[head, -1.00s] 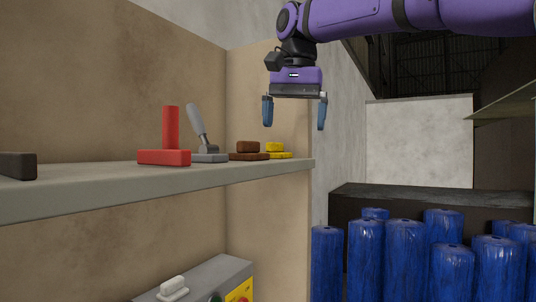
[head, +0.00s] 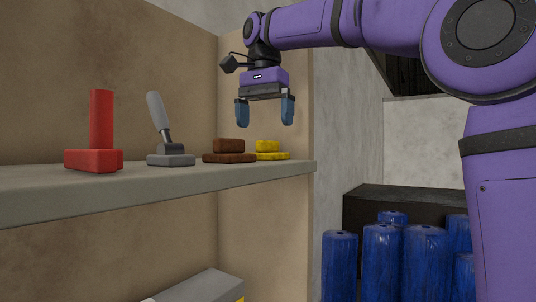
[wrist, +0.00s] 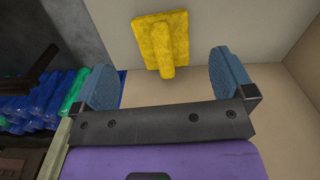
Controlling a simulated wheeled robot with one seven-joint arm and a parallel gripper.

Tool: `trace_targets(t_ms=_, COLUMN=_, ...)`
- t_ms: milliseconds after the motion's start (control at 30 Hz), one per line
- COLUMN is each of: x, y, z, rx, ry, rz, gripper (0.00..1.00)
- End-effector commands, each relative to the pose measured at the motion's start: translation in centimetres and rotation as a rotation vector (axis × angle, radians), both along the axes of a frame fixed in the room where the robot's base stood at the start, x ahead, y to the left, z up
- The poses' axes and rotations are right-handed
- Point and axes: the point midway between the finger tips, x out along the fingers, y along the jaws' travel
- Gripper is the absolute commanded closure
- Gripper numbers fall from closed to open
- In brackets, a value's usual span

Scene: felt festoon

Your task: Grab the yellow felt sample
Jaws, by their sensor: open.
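The yellow felt sample (head: 268,150) stands at the right end of the shelf in the head view, partly hidden behind a brown sample (head: 229,152). It has a flat base with a raised block on top. In the wrist view the yellow felt sample (wrist: 162,42) lies beyond and between the fingertips. My gripper (head: 265,112) is open and empty, fingers pointing down, above the brown and yellow samples and apart from them. In the wrist view my gripper (wrist: 165,75) has its two blue fingers spread wide.
A grey sample with a tilted handle (head: 170,155) and a red sample (head: 95,150) stand further left on the grey shelf (head: 130,185). A beige side panel (head: 265,220) bounds the shelf's right end. Several blue rolls (head: 383,265) stand to the right, below shelf height.

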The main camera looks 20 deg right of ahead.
Motion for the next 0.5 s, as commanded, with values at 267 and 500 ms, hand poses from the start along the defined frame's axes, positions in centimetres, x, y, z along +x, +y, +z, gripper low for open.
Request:
trace_targets(t_ms=267, x=0.0, y=0.1, z=-1.8, rx=0.0, ry=0.0, rz=0.001, gripper=0.0)
trace_targets(t_ms=500, x=0.1, y=0.2, z=-5.1, rx=0.0, ry=0.0, rz=0.001, gripper=0.0)
